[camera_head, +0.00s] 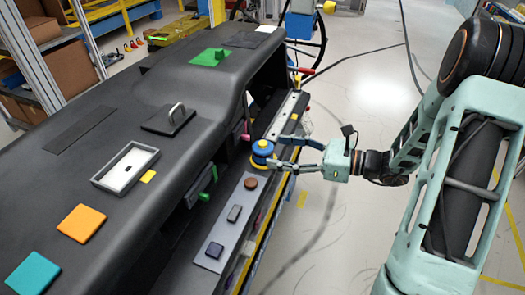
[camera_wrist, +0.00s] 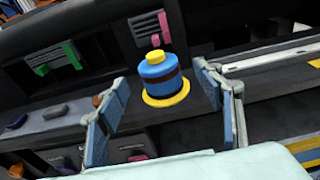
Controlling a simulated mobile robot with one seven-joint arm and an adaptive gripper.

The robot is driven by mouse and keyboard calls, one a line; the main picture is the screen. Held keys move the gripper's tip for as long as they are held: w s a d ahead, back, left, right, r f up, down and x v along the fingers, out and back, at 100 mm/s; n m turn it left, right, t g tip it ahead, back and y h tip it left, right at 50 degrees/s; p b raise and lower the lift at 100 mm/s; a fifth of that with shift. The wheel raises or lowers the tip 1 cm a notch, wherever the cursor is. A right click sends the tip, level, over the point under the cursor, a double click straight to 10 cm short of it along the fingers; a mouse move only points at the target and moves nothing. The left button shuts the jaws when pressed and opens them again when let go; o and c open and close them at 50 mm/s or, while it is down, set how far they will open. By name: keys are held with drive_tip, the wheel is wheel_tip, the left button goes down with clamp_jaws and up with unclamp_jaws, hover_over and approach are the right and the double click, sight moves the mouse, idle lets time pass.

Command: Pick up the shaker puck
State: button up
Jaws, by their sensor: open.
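The shaker puck appears to be the blue round piece with a yellow knob, a dark band and a yellow base rim. It shows in the head view (camera_head: 262,149) near the far end of the module's lower ledge, and in the wrist view (camera_wrist: 160,84) at the middle. My gripper (camera_head: 277,152) is open and reaches in from the right, its tips close to the puck's right side. In the wrist view my gripper (camera_wrist: 163,92) has one blue finger pad on each side of the puck, with gaps showing. Whether a pad touches it cannot be told.
The lower ledge (camera_head: 231,228) holds a brown round button (camera_head: 251,183) and dark blocks nearer the camera. The dark dashboard overhangs behind the puck, with a pink-handled slider (camera_wrist: 164,28) and a green-handled one (camera_wrist: 68,51). Open floor (camera_head: 350,215) lies to the right.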

sight(263, 149)
drive_tip(key=p+x, duration=0.1)
drive_tip(key=x, duration=0.4)
drive_tip(key=shift+a, duration=0.35)
drive_tip(key=shift+c, duration=0.4)
drive_tip(key=c, duration=1.5)
clamp_jaws()
drive_tip(key=shift+r, duration=0.1)
